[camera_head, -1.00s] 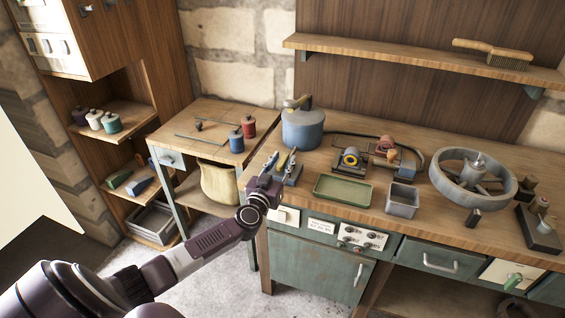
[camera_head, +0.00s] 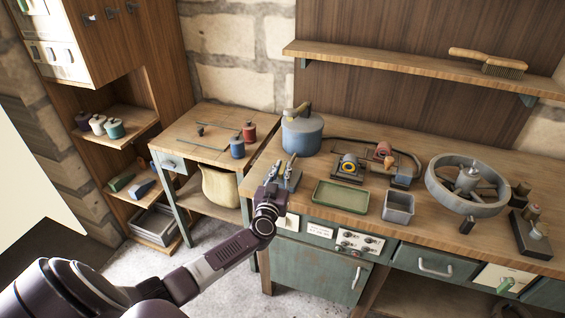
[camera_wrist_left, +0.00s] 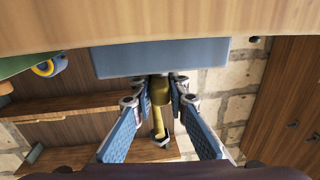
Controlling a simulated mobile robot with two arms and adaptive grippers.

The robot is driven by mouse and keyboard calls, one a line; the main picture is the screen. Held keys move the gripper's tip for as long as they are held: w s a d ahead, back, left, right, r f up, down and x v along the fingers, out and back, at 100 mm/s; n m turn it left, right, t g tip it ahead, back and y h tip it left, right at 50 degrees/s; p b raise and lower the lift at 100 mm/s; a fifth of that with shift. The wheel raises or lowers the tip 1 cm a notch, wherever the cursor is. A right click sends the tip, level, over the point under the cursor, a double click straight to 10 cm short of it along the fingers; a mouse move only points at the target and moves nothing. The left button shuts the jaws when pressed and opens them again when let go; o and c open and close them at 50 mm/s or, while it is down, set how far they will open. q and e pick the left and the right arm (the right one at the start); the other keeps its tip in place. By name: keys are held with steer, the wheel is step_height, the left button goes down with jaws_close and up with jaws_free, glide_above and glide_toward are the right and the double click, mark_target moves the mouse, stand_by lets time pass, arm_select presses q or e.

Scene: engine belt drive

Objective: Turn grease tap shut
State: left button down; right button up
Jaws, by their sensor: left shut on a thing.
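The grease tap is a brass-coloured fitting on a small blue-grey block (camera_head: 292,180) at the bench's front left edge. In the left wrist view the brass tap (camera_wrist_left: 159,92) stands against the block (camera_wrist_left: 160,58), and its lever runs away from the block towards the bottom of the picture. My left gripper (camera_head: 283,165) is at the tap, its blue fingers on either side of it. In the left wrist view the gripper (camera_wrist_left: 159,80) is shut on the brass tap. In the head view the fingers mostly hide the tap. My right gripper is not in view.
A blue pot (camera_head: 302,134) stands just behind the block. A green tray (camera_head: 341,196), a grey bin (camera_head: 398,207), a small motor (camera_head: 348,167) and a large flywheel (camera_head: 467,187) stand to the right. A side table (camera_head: 205,112) is to the left.

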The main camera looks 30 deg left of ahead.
arm_select(q)
steer(key=shift+d+r+n+g+y+p, duration=0.2)
steer(key=shift+n+g+y+p, duration=0.4)
steer(key=shift+y+p, duration=0.45)
steer(key=shift+n+y+p, duration=0.3)
steer(key=shift+n+y, duration=0.05)
steer(key=shift+n, duration=0.15)
steer(key=shift+w+f+n+g+y, duration=0.1)
steer(key=shift+f+n+g+y, duration=0.15)
steer(key=shift+n+g+y, duration=0.7)
steer(key=shift+f+n+g+y+b, duration=0.15)
steer(key=shift+n+g+y+b, duration=0.65)
steer(key=shift+y, duration=0.45)
steer(key=shift+n+g+y+b, duration=0.85)
steer(key=shift+n+g+y, duration=0.1)
steer(key=shift+g, duration=0.5)
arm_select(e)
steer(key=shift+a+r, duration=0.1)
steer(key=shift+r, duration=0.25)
arm_select(q)
steer(key=shift+r, duration=0.2)
steer(key=c, duration=1.9)
jaws_free()
steer(key=shift+a, duration=0.1)
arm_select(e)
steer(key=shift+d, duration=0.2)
